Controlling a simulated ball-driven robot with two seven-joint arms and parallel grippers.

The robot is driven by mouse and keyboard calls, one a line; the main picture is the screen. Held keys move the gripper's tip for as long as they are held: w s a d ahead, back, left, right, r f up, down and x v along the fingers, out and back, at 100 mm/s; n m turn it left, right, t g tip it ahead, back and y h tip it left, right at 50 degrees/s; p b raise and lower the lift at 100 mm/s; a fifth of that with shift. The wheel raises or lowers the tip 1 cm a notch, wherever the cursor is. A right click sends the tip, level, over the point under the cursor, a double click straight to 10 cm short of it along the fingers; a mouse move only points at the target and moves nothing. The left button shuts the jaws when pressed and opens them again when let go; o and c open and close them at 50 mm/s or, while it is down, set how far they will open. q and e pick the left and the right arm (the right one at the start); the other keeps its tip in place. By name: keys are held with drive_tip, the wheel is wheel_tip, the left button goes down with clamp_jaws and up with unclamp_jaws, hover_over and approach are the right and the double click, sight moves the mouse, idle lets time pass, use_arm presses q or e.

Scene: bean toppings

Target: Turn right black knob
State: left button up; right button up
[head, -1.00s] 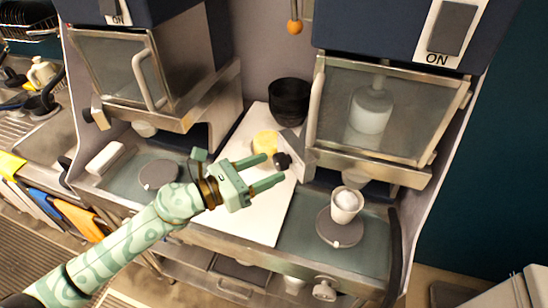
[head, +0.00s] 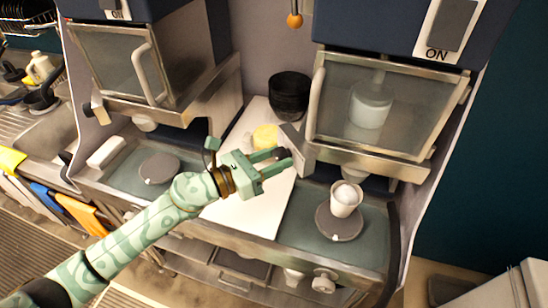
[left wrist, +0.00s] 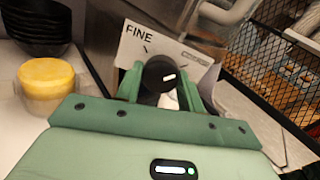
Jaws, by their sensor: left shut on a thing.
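The right black knob (left wrist: 161,75) has a white mark on its face and sits in front of a panel (left wrist: 158,40) marked FINE in the left wrist view. My left gripper (head: 286,158) is at the left side of the right machine (head: 372,112). In the left wrist view its green fingers (left wrist: 158,86) stand on both sides of the knob and are shut on it. In the head view the fingers mostly hide the knob. My right gripper is not in view.
A white cup (head: 346,199) with pale contents stands on a round grey disc (head: 339,224) under the right machine. A yellow-lidded container (head: 265,137) and stacked black bowls (head: 289,96) are behind my gripper. A second machine (head: 150,65) stands at left.

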use_arm(q)
drive_tip(key=n+p, duration=0.1)
drive_tip(key=n, duration=0.1)
drive_tip(key=n+p, duration=0.2)
drive_tip(key=shift+r+n, duration=0.2)
drive_tip(key=shift+n, duration=0.2)
drive_tip(key=n+p, duration=0.3)
drive_tip(key=n, duration=0.1)
drive_tip(key=n+p, duration=0.2)
drive_tip(key=n, duration=0.2)
drive_tip(key=shift+n+g+p, duration=0.3)
drive_tip(key=shift+g, duration=0.1)
drive_tip(key=shift+n+p, duration=0.85)
drive_tip(key=shift+n, duration=0.95)
drive_tip(key=o, duration=1)
drive_tip(key=shift+c, duration=0.2)
